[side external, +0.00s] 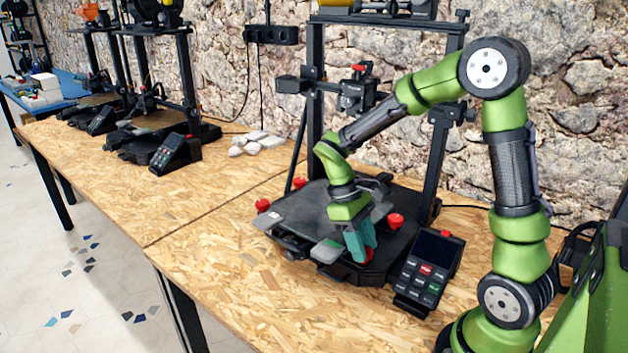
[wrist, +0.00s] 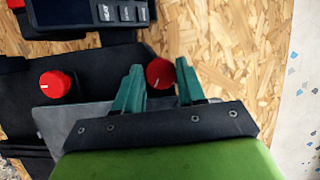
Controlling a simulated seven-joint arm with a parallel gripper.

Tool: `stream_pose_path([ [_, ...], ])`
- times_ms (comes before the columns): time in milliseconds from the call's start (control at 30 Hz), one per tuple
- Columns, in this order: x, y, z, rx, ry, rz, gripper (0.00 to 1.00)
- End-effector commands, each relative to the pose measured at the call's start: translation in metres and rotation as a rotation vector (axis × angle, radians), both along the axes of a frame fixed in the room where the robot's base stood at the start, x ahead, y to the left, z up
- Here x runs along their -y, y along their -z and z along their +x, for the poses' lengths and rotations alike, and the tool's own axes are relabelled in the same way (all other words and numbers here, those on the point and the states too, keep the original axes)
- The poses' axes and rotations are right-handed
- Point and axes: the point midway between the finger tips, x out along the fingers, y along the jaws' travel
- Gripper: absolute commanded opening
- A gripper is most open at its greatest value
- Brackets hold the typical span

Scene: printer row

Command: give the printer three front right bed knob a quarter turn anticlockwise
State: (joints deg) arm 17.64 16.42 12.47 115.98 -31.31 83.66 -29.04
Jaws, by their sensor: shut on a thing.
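The nearest printer (side external: 310,215) stands on the wooden table in front of my arm. Its front right bed knob (side external: 369,255) is red and partly hidden by my fingers. My gripper (side external: 362,249) points down at that corner of the bed, with its teal fingers on either side of the knob. In the wrist view my gripper (wrist: 160,66) is shut on the red knob (wrist: 159,72), which shows a short pale mark near its lower edge. A second red knob (wrist: 55,84) with a white line sits to the left in that view, apart from the fingers.
The printer's control box (side external: 428,268) stands close to the right of the held knob. Other red knobs sit at the left (side external: 262,205) and right (side external: 396,220) of the bed. Pale lumps (side external: 255,142) lie farther back. Bare tabletop (side external: 225,285) lies at the front left.

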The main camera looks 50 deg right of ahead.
Motion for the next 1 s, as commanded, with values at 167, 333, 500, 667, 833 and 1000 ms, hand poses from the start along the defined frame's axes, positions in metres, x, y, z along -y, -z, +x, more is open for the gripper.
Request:
stream_pose_path([
  [167,-0.0016,-0.0006,0.0007,0.004,-0.169,-0.001,0.09],
  [333,-0.0019,-0.0010,0.0006,0.005,-0.313,-0.002,0.09],
  [500,-0.0023,-0.0008,0.0004,0.005,-0.430,-0.002,0.09],
  [667,-0.0024,-0.0010,0.0003,0.005,-0.508,-0.002,0.09],
  [833,-0.0027,-0.0010,0.0002,0.005,-0.558,-0.001,0.09],
  [1000,-0.0027,-0.0010,0.0002,0.005,-0.578,-0.002,0.09],
])
